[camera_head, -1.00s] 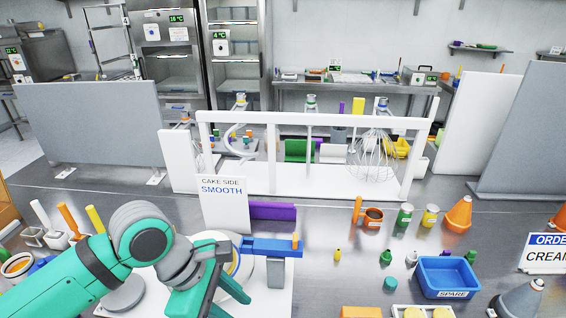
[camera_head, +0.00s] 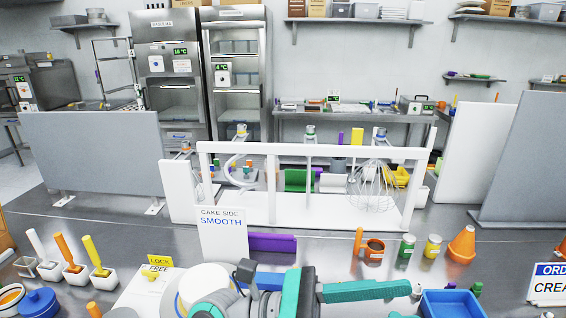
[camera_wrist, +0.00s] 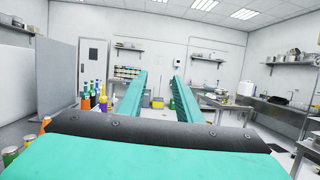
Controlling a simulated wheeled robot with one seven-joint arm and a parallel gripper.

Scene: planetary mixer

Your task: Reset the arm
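My gripper (camera_head: 395,290) is at the bottom middle of the head view, with its teal fingers pointing right above the bench. In the wrist view my gripper (camera_wrist: 159,82) shows two teal fingers apart, with nothing between them. It looks level across the room towards the far wall. A white round form (camera_head: 205,277) stands just left of the gripper, partly hidden by my arm. A blue bar (camera_head: 268,281) shows behind the wrist, partly covered.
A white rack frame (camera_head: 300,149) with a whisk (camera_head: 373,188) stands behind. A "CAKE SIDE SMOOTH" sign (camera_head: 222,235) and purple bar (camera_head: 270,243) stand nearer. A blue bin (camera_head: 452,303) and orange cone (camera_head: 462,246) are at right. Handled tools (camera_head: 68,255) stand at left.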

